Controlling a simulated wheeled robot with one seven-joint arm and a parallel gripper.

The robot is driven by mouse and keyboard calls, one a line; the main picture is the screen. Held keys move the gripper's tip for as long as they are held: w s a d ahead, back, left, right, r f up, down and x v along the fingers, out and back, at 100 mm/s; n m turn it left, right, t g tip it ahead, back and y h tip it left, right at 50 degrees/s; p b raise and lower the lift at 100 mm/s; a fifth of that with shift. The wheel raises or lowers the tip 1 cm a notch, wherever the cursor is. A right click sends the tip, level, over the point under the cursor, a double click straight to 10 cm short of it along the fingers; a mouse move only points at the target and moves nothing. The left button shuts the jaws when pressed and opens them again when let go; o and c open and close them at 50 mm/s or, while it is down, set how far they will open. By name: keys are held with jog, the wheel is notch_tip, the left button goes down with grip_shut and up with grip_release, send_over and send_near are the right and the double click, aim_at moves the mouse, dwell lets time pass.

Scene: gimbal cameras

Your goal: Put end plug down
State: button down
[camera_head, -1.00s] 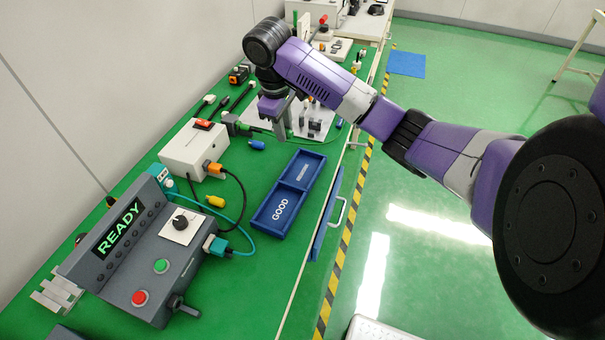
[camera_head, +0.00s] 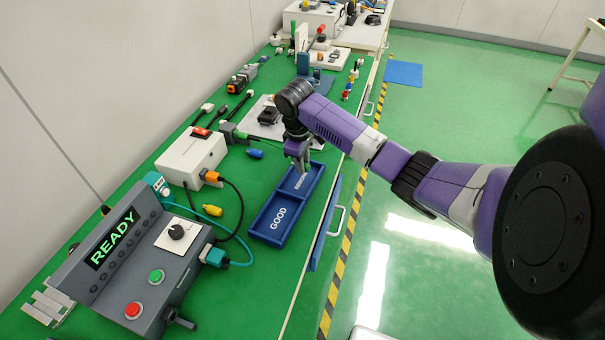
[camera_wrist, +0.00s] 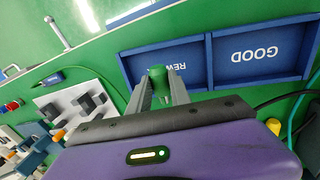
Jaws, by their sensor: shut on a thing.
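My gripper (camera_head: 299,166) is shut on the green end plug (camera_wrist: 160,76), which shows between the two fingers in the wrist view. The plug is hidden behind the fingers in the head view. The blue tray (camera_head: 251,227) has two compartments, marked GOOD and REWORK. My gripper is at the tray's far, REWORK end; in the wrist view the plug overlaps the REWORK compartment (camera_wrist: 190,57) and hides part of its label. I cannot tell the plug's height above the tray floor. The GOOD compartment (camera_wrist: 285,72) looks empty.
A grey control box (camera_head: 155,270) reading READY stands at the front left. A white box (camera_head: 191,157) with cables is behind it. A blue plug (camera_head: 254,153) and a yellow plug (camera_head: 216,210) lie on the green table. A pale plate with black fixtures (camera_wrist: 75,105) lies beyond the tray.

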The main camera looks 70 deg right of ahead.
aim_at(302, 182)
jog(key=shift+f, duration=2.6)
jog(key=shift+f, duration=0.1)
jog(key=c, duration=1.5)
grip_release()
jog(key=r, duration=0.4)
jog(key=a+r, duration=0.1)
jog(key=r, duration=0.3)
jog(key=a+r, duration=0.1)
jog(key=r, duration=0.3)
jog(key=shift+w+b, duration=0.1)
jog(key=shift+b, duration=0.3)
